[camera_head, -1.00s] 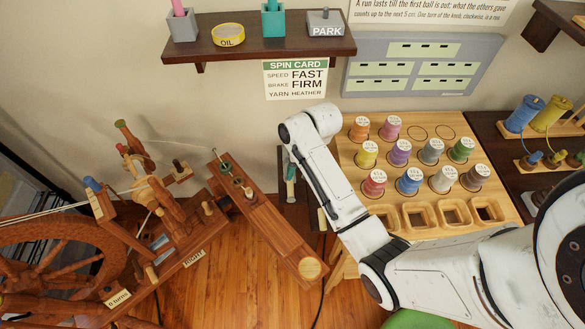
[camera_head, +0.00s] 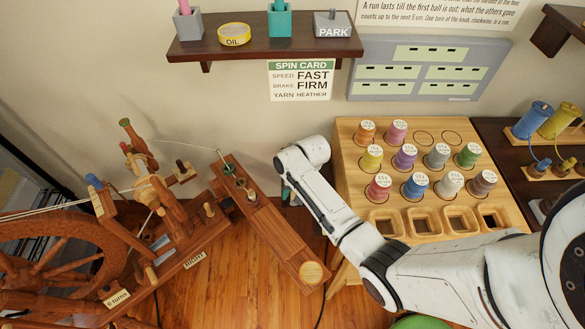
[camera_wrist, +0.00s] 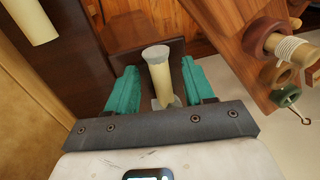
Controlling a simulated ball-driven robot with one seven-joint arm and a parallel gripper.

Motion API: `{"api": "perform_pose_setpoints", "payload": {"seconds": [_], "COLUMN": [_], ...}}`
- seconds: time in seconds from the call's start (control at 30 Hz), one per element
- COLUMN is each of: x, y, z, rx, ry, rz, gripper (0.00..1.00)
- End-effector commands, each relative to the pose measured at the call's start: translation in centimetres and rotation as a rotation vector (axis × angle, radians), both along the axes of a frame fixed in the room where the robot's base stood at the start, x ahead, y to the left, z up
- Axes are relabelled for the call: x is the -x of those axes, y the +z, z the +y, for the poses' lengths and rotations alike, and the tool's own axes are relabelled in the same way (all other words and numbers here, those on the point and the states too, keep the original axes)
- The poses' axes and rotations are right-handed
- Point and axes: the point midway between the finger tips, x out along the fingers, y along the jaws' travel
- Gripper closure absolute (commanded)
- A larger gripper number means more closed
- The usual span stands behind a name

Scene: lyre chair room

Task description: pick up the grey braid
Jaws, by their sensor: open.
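A grey spool-like piece (camera_head: 437,155), possibly the grey braid, stands in the middle row of the slanted wooden rack, between a purple and a green one. My gripper (camera_wrist: 160,68) is open, its two teal fingers on either side of an upright cream cylinder (camera_wrist: 160,80) with a paler grey flanged top. A gap shows between each finger and the cylinder, which stands on a dark brown base (camera_wrist: 119,30). I cannot tell whether this cylinder is the grey braid. In the head view my arm hides most of the gripper; only a bit of teal shows.
A wooden spinning wheel (camera_head: 60,262) and its slanted plank (camera_head: 268,228) stand left of my arm. The wooden rack (camera_head: 352,150) with several coloured spools is at right. A shelf (camera_head: 262,45) hangs above. Another cream cylinder (camera_wrist: 32,20) shows at the wrist view's upper left.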

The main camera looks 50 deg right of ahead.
Motion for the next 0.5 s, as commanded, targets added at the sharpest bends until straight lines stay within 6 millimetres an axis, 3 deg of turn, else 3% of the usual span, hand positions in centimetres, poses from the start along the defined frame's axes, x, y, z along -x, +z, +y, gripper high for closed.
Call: {"api": "perform_pose_setpoints", "payload": {"seconds": [0.27,0.5], "x": [-0.07,-0.06], "y": [-0.36,-0.35], "z": [0.01,0.02], "rx": [0.001,0.001], "ry": [0.000,0.000], "rz": [-0.001,-0.001], "gripper": [0.47,0.69]}}
